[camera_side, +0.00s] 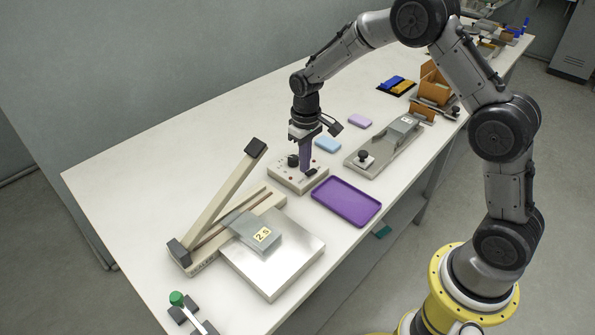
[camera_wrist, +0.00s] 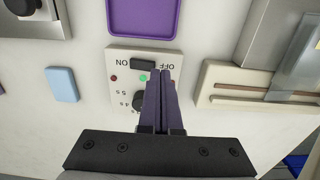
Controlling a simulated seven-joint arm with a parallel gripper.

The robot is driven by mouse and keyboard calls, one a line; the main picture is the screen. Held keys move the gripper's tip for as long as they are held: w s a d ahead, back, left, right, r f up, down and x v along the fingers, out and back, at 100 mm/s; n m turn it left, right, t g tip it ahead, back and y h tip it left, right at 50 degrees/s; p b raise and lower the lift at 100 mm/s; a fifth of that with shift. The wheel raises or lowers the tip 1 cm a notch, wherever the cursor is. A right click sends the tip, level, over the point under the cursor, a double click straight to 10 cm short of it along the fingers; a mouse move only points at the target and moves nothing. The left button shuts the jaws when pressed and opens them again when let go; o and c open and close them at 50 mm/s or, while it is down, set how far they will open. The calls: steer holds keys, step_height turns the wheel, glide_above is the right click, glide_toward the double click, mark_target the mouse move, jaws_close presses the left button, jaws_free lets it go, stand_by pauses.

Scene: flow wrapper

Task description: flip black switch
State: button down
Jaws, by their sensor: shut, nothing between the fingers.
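A pale control box (camera_side: 287,178) stands on the white table; it also shows in the wrist view (camera_wrist: 118,60). Its black switch (camera_wrist: 143,64) sits between the upside-down words ON, at left, and OFF, at right. In the side view the black switch (camera_side: 311,171) shows just right of my fingers. My gripper (camera_side: 306,171) has purple fingers pointing down over the box. In the wrist view my gripper (camera_wrist: 159,73) is shut and empty, its tips just below and right of the switch. I cannot tell whether they touch the box. The fingers partly cover the knob (camera_wrist: 138,101).
A purple tray (camera_side: 346,202) lies right of the box. A sealer with a raised lever (camera_side: 225,195) and a metal platform (camera_side: 272,260) stand at the left. A blue block (camera_side: 327,145) and a grey fixture (camera_side: 385,145) lie behind the box.

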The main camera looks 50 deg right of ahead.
steer(key=shift+f, duration=1.05)
step_height(320, 180, up, 6)
stand_by(0.8)
steer(key=shift+r, duration=0.1)
